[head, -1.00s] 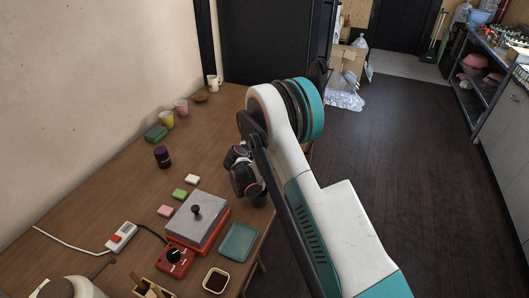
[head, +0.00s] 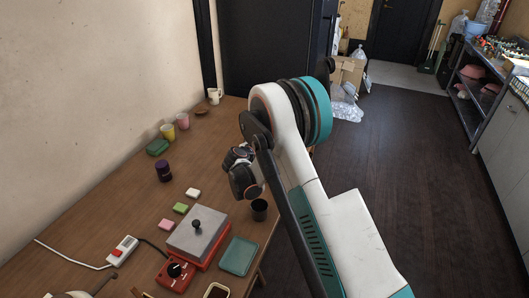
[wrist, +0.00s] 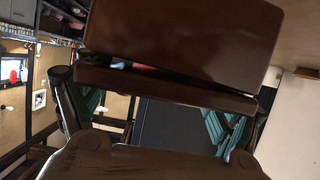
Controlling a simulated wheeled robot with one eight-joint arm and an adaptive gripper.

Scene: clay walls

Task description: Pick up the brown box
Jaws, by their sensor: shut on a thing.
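The brown box (wrist: 185,40) fills the upper middle of the wrist view, close to the camera. It is dark reddish brown, with a long dark gap between its broad face and a narrower strip below. My gripper (wrist: 160,98) shows there with a teal-padded finger on each side, shut on the box. The contact points are mostly hidden. In the head view my arm blocks sight of the gripper's fingers, and I cannot make out the box there.
A wooden table (head: 130,220) stands along the left wall. It holds a grey-topped hotplate (head: 198,232), a teal tray (head: 239,256), a dark cup (head: 259,210) near my arm, and several small items. The dark floor (head: 410,170) on the right is clear.

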